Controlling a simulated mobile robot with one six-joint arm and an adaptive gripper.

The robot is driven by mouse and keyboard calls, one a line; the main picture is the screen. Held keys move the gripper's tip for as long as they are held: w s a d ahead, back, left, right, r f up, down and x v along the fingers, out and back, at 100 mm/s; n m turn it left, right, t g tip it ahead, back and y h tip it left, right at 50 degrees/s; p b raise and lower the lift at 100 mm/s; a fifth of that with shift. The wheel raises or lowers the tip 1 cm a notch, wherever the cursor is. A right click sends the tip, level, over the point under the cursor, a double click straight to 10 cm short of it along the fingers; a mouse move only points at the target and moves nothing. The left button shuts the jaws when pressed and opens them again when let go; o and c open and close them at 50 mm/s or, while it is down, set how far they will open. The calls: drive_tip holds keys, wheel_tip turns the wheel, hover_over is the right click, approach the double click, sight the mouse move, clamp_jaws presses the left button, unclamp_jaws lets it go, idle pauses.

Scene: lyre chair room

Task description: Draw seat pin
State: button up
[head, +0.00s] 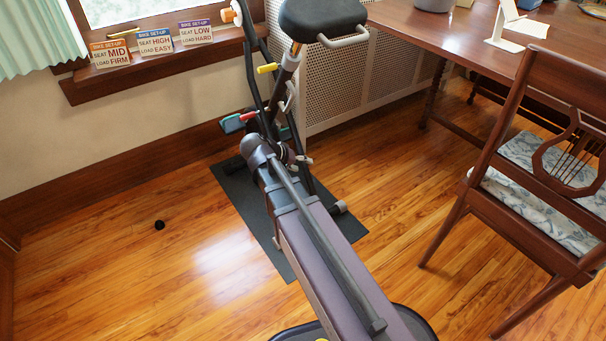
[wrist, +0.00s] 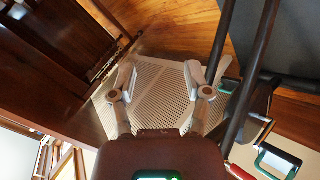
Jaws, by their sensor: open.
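The seat pin (head: 267,68) is a yellow knob on the left side of the bike's seat post, below the black saddle (head: 322,18), in the head view. I cannot make out the pin in the wrist view. My gripper (wrist: 160,85) is open and empty in the wrist view, its two grey fingers spread in front of the perforated radiator cover (wrist: 155,100). Dark bike tubes (wrist: 236,85) stand just right of the fingers. In the head view my arm reaches to the bike's lower frame, and the gripper is hard to make out among the tubes.
Three set-up cards stand on the window sill (head: 150,72), reading MID/FIRM, HIGH/EASY and LOW/HARD. A wooden desk (head: 450,38) and a lyre-back chair (head: 545,170) stand right. A small black object (head: 159,225) lies on the floor at left. A dark mat (head: 240,205) lies under the bike.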

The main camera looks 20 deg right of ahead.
drive_tip(key=shift+s+f+n+g+y, duration=0.3)
drive_tip(key=shift+s+f+y, duration=0.5)
drive_tip(key=shift+s+f, duration=0.25)
drive_tip(key=s+a+r+n+g+y+p, duration=0.25)
drive_tip(key=s+r+y+p, duration=0.45)
drive_tip(key=s+r+p, duration=0.65)
drive_tip(key=w+r+p, duration=0.3)
drive_tip(key=r+p, duration=3.2)
drive_tip(key=p, duration=0.4)
drive_tip(key=shift+w+a+r+p, duration=0.2)
drive_tip(key=shift+a+r+p, duration=0.1)
drive_tip(key=shift+t, duration=0.25)
drive_tip(key=shift+c, duration=0.4)
